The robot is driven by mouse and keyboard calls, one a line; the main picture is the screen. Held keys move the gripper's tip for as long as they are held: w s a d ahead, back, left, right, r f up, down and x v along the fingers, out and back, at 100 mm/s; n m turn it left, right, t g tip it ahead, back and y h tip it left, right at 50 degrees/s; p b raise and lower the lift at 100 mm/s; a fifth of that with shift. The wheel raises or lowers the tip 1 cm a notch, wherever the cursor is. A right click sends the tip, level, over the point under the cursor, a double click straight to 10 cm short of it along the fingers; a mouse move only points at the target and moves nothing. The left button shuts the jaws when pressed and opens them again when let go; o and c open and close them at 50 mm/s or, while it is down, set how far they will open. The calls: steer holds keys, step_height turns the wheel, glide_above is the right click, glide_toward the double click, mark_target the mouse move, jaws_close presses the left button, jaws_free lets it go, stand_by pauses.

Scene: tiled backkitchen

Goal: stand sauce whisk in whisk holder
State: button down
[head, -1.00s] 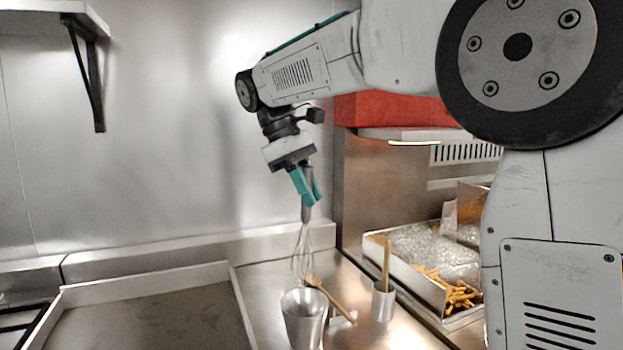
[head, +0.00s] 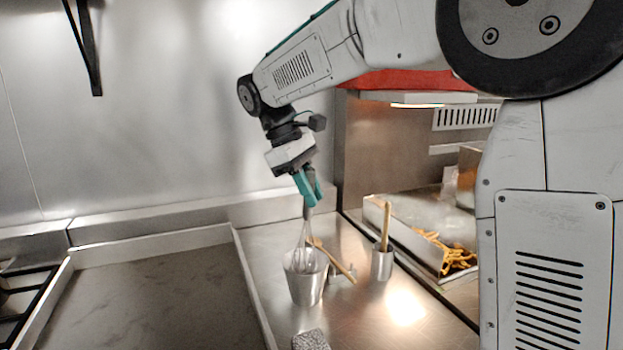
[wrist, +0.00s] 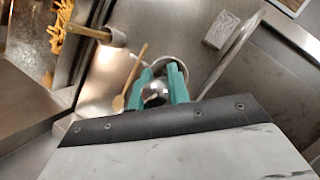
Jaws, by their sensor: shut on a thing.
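My gripper (head: 309,199) is shut on the handle of the sauce whisk (head: 303,236), which hangs wires down, nearly upright. The wires' lower end overlaps the mouth of a tapered metal cup (head: 307,289) on the counter, seemingly the whisk holder. The wire tips appear inside the rim, but their depth is hard to tell. In the wrist view, the teal fingers (wrist: 162,82) stand over the cup, and its rim (wrist: 171,60) shows behind them; the whisk is mostly hidden there.
A wooden spoon (head: 338,264) lies close behind the cup. A smaller metal cup (head: 381,265) holding a wooden-handled utensil stands to the right. A grey scrubbing block (head: 310,340) lies in front. A tray of fries (head: 425,252) is at right; a raised-edge surface (head: 160,285) is at left.

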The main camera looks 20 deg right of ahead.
mark_target(311, 211)
steer(key=shift+f, duration=1.85)
steer(key=c, duration=1.3)
jaws_free()
steer(key=shift+o, duration=0.2)
steer(key=v, duration=0.7)
steer(key=shift+a+r, duration=0.15)
steer(key=shift+r, duration=0.2)
steer(key=shift+w, duration=0.1)
